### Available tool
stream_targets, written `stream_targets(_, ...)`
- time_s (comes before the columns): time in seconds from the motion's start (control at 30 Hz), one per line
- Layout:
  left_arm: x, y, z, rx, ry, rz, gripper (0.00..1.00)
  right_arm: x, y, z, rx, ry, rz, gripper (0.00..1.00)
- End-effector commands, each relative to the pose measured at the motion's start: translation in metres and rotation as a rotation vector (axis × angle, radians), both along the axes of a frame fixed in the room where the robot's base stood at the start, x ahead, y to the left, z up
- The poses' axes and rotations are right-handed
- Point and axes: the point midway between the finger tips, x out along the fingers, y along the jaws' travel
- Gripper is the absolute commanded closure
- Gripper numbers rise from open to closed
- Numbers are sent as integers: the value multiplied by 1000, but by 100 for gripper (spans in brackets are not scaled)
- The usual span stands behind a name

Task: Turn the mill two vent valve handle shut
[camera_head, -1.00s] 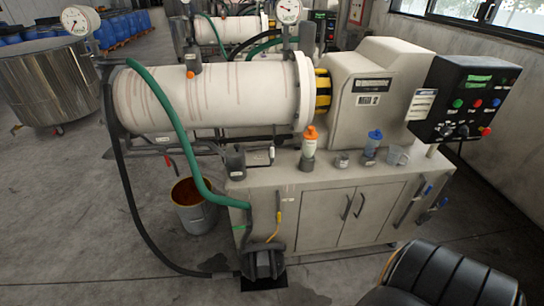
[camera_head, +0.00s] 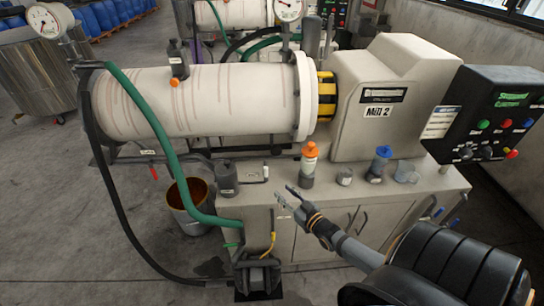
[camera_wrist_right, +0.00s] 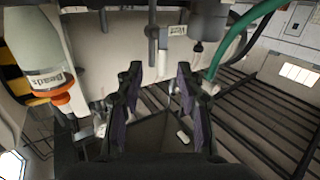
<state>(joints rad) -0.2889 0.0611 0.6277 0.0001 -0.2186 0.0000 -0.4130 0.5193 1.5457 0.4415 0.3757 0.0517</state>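Mill two (camera_head: 215,100) is the pale drum with a "Mill 2" plate on its housing. A label that seems to read "Vent" (camera_wrist_right: 172,30) shows in the right wrist view, where the scene appears upside down. Beside it is a small grey post with a pale end (camera_wrist_right: 163,62), which seems to be the vent valve handle. In the head view it seems to be the small white-tipped piece (camera_head: 265,171) on the bench top. My right gripper (camera_head: 287,193) is open and empty, in front of the bench edge, apart from the piece. It shows in the wrist view (camera_wrist_right: 159,80). My left gripper is out of view.
An orange-capped bottle (camera_head: 309,163) stands right of the valve piece; it shows in the wrist view as a beads bottle (camera_wrist_right: 38,50). A dark container (camera_head: 227,178) stands to the left, near a green hose (camera_head: 168,150). A blue-capped bottle (camera_head: 379,163) is farther right.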

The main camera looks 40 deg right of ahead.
Motion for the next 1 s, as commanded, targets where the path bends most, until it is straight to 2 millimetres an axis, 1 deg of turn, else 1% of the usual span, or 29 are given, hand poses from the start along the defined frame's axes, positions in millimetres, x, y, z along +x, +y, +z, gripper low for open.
stream_targets(0.03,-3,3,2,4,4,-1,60,3,3,16,6,-33,12,62)
stream_targets(0.1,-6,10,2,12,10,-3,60,5,6,27,13,-57,21,62)
stream_targets(0.13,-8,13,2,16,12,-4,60,5,6,29,14,-61,22,62)
stream_targets(0.27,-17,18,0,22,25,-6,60,9,7,28,16,-64,22,62)
stream_targets(0.37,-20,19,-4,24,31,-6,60,22,7,27,15,-66,22,62)
stream_targets(0.6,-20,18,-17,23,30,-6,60,74,9,27,13,-66,21,62)
stream_targets(0.7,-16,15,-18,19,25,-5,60,91,10,27,14,-63,19,62)
stream_targets(0.83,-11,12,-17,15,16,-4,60,105,10,28,13,-62,21,62)
stream_targets(1.0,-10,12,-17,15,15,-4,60,110,11,27,14,-59,21,62)
